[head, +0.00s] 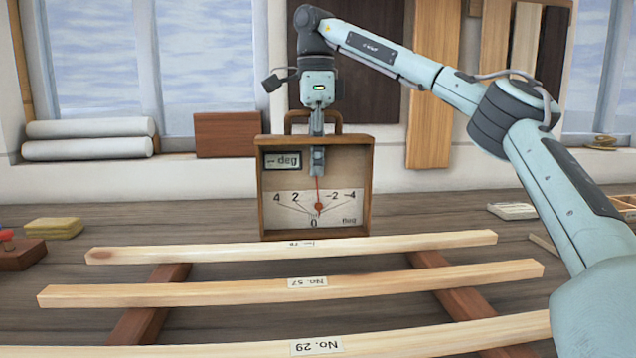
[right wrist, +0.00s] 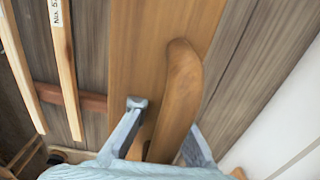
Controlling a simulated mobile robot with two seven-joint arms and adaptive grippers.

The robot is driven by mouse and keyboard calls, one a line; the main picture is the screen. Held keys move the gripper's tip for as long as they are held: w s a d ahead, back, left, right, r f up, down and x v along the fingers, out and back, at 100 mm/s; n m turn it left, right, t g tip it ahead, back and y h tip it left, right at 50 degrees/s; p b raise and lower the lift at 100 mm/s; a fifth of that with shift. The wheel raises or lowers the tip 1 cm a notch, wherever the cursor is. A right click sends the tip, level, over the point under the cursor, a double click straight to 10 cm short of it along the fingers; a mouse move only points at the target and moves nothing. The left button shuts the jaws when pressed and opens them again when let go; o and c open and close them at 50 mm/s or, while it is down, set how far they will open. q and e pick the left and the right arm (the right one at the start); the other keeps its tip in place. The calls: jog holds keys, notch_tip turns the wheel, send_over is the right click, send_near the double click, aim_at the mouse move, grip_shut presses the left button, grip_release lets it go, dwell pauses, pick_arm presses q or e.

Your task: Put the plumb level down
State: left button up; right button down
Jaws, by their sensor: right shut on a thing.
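The plumb level (head: 265,190) is an upright wooden box with a pale dial face, a small grey display marked "deg" and a red needle. It stands or hangs just behind the farthest batten; I cannot tell whether its base touches the bench. Its curved wooden handle (right wrist: 180,95) is on top. My right gripper (head: 317,160) comes down from above and is shut on this handle, one finger on each side in the right wrist view. The finger hides part of the dial face. My left gripper is not in view.
Three pale battens (head: 290,293) with number labels lie across dark red cross-pieces (head: 455,290) in front of the level. A yellow block (head: 54,228) lies at left, a pale grey box (head: 512,211) at right. The bench (head: 180,215) is clear on both sides of the level.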

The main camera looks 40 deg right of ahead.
aim_at(287, 193)
jog(key=shift+f, duration=2.15)
jog(key=c, duration=1.6)
grip_release()
jog(key=shift+c, duration=0.2)
